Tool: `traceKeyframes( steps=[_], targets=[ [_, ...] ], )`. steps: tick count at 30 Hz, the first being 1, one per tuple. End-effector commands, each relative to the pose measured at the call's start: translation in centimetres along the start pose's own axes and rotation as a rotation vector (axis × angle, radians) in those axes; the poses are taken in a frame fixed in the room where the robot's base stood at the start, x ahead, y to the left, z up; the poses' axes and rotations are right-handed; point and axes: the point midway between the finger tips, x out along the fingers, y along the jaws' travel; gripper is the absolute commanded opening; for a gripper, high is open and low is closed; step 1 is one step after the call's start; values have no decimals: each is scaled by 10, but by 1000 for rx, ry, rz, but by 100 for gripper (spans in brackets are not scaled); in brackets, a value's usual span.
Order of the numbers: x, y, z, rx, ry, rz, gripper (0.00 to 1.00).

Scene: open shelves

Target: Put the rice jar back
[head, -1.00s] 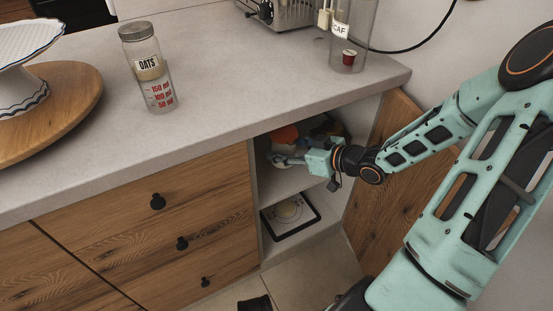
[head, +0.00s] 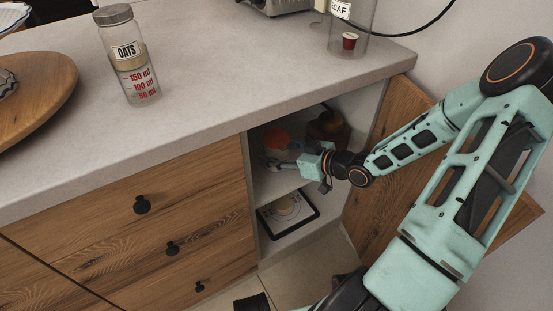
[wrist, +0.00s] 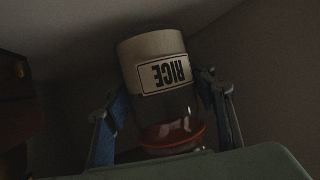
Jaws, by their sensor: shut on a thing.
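The rice jar (head: 278,143) is a clear jar with an orange-red lid, inside the open cupboard on its upper shelf level. In the wrist view the rice jar (wrist: 162,77) shows its RICE label upside down, with pale contents and the red lid low in the picture. My gripper (head: 280,163) reaches into the cupboard from the right. Its two fingers (wrist: 160,108) lie on either side of the jar and are shut on it. Whether the jar's base touches the shelf cannot be told.
A dark brown object (head: 328,127) stands further right in the cupboard. A tablet-like board (head: 288,214) lies on the lower shelf. The open cupboard door (head: 375,205) is at the right. An OATS jar (head: 128,60) and a DECAF container (head: 350,30) stand on the counter (head: 230,75).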

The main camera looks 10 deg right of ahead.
Motion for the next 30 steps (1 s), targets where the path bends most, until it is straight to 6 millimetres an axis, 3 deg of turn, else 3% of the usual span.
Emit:
traceKeyframes(
  steps=[3,14,15,20,30],
  targets=[
    [7,0,16,1,3,0,8],
    [8,0,18,-1,3,0,8],
    [8,0,20,0,0,1,52],
    [8,0,19,0,0,1,69],
    [4,1,14,0,-1,2,69]
  ],
)
